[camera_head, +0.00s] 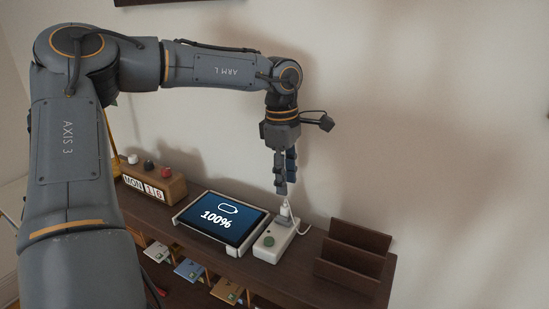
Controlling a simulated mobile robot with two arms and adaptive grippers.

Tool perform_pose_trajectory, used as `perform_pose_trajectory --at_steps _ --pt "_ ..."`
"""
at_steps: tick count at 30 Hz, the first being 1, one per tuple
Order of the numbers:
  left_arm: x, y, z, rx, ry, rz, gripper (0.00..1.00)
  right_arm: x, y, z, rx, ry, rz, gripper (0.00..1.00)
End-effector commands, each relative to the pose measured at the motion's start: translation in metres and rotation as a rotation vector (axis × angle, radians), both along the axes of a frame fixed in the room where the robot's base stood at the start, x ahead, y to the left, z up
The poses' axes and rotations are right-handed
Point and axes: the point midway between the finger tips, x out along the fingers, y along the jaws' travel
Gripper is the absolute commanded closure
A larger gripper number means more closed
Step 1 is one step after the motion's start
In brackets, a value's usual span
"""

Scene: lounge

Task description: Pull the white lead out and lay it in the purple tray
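A white plug with the white lead (286,211) stands upright in a pale socket block (266,251) with a green button, right of the tablet. The lead curls out to the right of the block. My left gripper (286,184) points down just above the plug. Its two fingers are apart, with a narrow gap between them, and the plug's top is just below the fingertips. I see nothing held. The purple tray is not in view. My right gripper is not in view.
A tablet (219,218) showing 100% lies left of the block. A wooden calendar box (152,182) stands further left, and a dark stepped rack (352,254) at right. The wall is close behind.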

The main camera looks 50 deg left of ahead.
Motion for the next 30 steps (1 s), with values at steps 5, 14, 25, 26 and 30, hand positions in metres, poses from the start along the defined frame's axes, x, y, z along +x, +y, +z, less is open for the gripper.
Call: perform_pose_trajectory --at_steps 5,14,25,26,30 --pt "-0.003 -0.006 -0.001 0.069 0.04 -0.058 0.62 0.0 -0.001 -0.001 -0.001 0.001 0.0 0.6" --pt "-0.003 -0.006 -0.021 0.067 0.04 -0.057 0.62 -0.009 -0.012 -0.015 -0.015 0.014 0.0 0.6" --pt "-0.003 -0.006 -0.067 0.067 0.038 -0.056 0.62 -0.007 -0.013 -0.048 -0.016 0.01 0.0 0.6" --pt "-0.003 -0.006 -0.07 0.067 0.038 -0.056 0.62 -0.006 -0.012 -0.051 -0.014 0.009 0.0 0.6" --pt "-0.003 -0.006 -0.084 0.066 0.038 -0.056 0.62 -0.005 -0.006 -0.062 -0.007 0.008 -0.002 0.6"
